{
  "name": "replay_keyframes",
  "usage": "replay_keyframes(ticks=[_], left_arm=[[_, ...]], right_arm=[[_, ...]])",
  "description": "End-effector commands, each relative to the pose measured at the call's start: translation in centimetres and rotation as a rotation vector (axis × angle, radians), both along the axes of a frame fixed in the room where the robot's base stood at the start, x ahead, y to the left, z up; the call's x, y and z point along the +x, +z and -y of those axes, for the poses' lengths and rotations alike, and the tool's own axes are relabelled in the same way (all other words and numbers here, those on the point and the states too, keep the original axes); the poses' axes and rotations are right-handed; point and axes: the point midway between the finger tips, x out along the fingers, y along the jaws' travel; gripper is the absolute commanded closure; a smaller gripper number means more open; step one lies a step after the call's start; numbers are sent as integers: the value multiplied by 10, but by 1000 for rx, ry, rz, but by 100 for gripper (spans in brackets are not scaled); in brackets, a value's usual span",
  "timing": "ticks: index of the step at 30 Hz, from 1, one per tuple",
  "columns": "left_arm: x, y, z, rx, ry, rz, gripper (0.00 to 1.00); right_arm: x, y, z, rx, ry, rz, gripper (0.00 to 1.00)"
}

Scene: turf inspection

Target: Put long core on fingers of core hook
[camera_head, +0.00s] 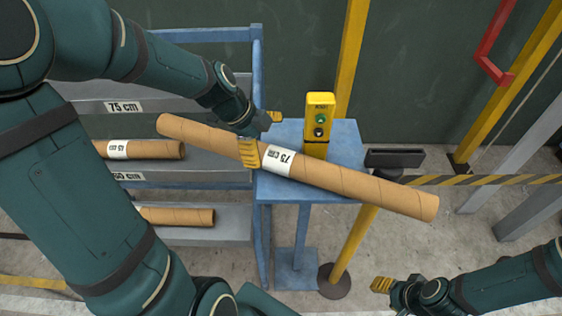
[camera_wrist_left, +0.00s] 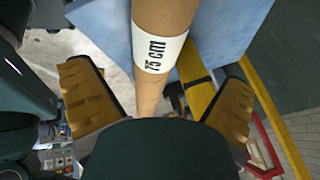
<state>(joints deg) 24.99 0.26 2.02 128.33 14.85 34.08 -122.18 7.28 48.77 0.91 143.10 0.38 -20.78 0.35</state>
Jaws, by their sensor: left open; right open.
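The long core is a brown cardboard tube (camera_head: 345,180) with a white "75 cm" label. It lies slantwise across the blue stand, both ends sticking out; I cannot tell whether it touches the top. My left gripper (camera_head: 260,136) is open, with one yellow finger on each side of the core, left of the label. In the left wrist view the core (camera_wrist_left: 167,20) runs between the spread fingers of this gripper (camera_wrist_left: 160,103), with gaps on both sides. My right gripper (camera_head: 384,287) is open and empty at the lower right. A red bent bar (camera_head: 490,48) at upper right may be the core hook.
The small blue stand (camera_head: 345,135) carries a yellow button box (camera_head: 319,115). A blue-framed rack at left holds shorter tubes (camera_head: 175,217). A yellow post (camera_head: 352,250) with a black head (camera_head: 396,158) and striped tape (camera_head: 490,180) stands to the right.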

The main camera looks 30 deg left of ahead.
Motion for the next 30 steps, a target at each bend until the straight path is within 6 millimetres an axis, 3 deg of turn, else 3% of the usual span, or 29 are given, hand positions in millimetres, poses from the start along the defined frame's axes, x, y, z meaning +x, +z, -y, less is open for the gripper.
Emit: replay_keyframes(ticks=[3,11,21,30], left_arm=[[6,-19,7,-2,-1,-4,0],[12,-34,13,-1,-1,-1,0],[25,-73,28,-1,0,-2,0],[26,-77,29,0,0,0,0]], right_arm=[[-1,-3,0,0,1,-2,53],[-1,-4,0,0,2,-3,53],[-2,-6,0,0,3,-4,53],[-2,-6,0,0,3,-4,53]])
